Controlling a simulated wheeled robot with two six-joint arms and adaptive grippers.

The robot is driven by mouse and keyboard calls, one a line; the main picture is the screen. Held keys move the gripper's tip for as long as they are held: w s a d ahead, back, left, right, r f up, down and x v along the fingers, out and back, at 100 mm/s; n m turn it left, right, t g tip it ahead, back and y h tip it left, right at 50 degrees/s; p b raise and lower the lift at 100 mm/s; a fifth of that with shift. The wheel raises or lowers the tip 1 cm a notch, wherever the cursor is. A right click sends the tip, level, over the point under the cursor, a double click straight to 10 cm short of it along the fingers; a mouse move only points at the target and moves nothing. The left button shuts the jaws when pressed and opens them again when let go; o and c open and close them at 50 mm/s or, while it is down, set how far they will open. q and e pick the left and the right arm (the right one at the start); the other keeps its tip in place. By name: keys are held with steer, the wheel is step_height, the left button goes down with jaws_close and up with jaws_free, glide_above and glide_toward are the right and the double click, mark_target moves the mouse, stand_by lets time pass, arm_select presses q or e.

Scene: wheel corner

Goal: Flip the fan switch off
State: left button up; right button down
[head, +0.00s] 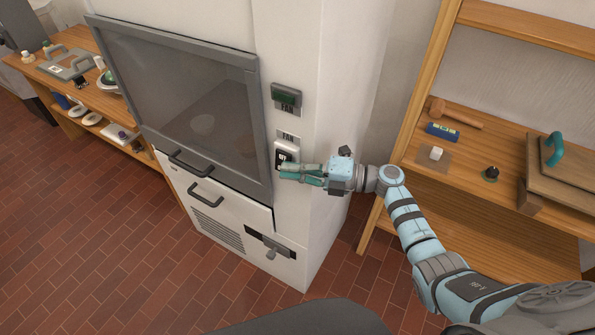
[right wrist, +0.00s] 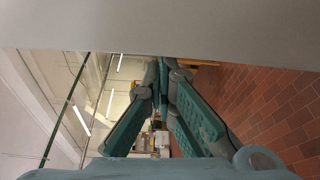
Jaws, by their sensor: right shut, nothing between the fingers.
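The fan switch (head: 283,157) is a dark rocker on a pale plate, under a FAN label on the white column's front. My right gripper (head: 282,172) is shut and empty. Its green fingers point left across the lower part of the switch plate and hide some of it. I cannot tell whether the fingertips touch the rocker. In the right wrist view the fingers (right wrist: 161,75) come together beside a plain grey surface, and the switch itself does not show. Above the switch, a dark green FAN indicator (head: 287,97) sits in a grey frame. The left gripper does not show.
A grey-framed glass cabinet (head: 190,85) with dark handles stands left of the switch. A latch (head: 270,246) sticks out below it. A wooden shelf (head: 470,160) with a mallet and small items is on the right. The brick floor at left is clear.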

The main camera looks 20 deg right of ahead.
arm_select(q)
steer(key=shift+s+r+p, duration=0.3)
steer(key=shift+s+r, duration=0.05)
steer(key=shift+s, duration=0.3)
arm_select(e)
steer(key=s+d, duration=0.5)
steer(key=s, duration=0.2)
steer(key=shift+s+d, duration=0.2)
steer(key=shift+d, duration=0.2)
steer(key=shift+r, duration=0.1)
